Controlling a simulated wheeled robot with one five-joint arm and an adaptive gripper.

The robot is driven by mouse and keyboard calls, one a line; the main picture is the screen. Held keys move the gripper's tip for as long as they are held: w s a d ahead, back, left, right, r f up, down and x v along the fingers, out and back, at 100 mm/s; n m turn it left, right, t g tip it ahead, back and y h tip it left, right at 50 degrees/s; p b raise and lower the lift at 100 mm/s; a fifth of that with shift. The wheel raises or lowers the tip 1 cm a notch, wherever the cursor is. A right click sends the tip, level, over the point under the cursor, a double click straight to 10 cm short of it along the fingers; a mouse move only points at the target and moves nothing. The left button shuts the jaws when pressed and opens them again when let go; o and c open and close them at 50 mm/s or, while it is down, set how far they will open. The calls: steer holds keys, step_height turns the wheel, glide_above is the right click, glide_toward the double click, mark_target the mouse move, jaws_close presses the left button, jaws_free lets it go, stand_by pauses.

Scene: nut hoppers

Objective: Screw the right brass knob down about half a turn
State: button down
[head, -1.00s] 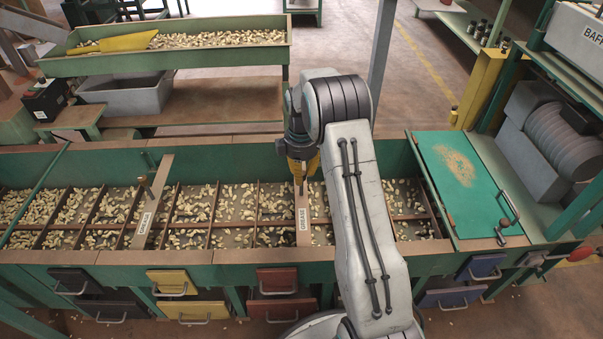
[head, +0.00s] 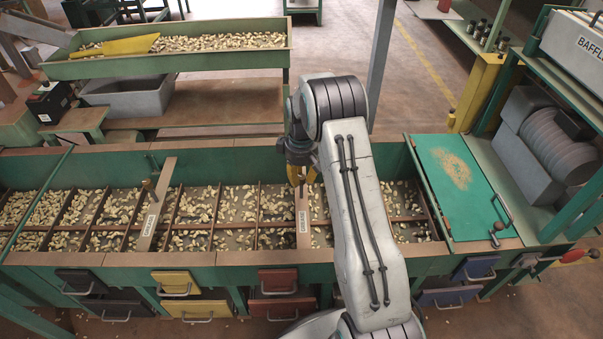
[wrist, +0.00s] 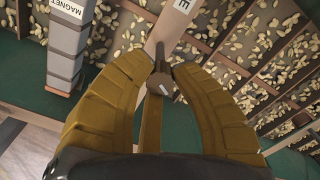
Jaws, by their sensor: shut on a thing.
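The right brass knob (wrist: 158,84) is a small round brown-metal head with a pale mark on top, on a stem above a wooden crossbar (head: 303,215) labelled GREASE. My gripper (head: 298,180) points down over the far end of this crossbar. In the head view the fingers mostly hide the knob.
Divided bins of nuts lie under the crossbars in the green trough (head: 230,154). A grey block labelled MAGNET (wrist: 70,45) stands near my left finger in the wrist view. A green lid (head: 465,200) covers the trough's right end.

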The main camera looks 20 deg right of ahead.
steer(key=m+p, duration=0.1)
steer(key=m, duration=0.2)
steer(key=shift+s+m, duration=0.15)
steer(key=shift+m, duration=0.25)
steer(key=m+p, duration=0.1)
steer(key=m, duration=0.2)
steer(key=shift+f+m, duration=0.1)
steer(key=shift+m, duration=0.2)
steer(key=m, duration=0.3)
steer(key=shift+m+p, duration=0.3)
steer(key=shift+p, duration=0.1)
steer(key=m, duration=0.3)
steer(key=shift+a+m, duration=0.1)
steer(key=shift+m, duration=0.2)
steer(key=m, duration=0.3)
steer(key=shift+m+p, duration=0.3)
steer(key=shift+p, duration=0.1)
steer(key=m, duration=0.3)
steer(key=shift+m, duration=0.4)
steer(key=m, duration=0.4)
steer(key=shift+m+p, duration=0.35)
steer(key=shift+m, duration=1.55)
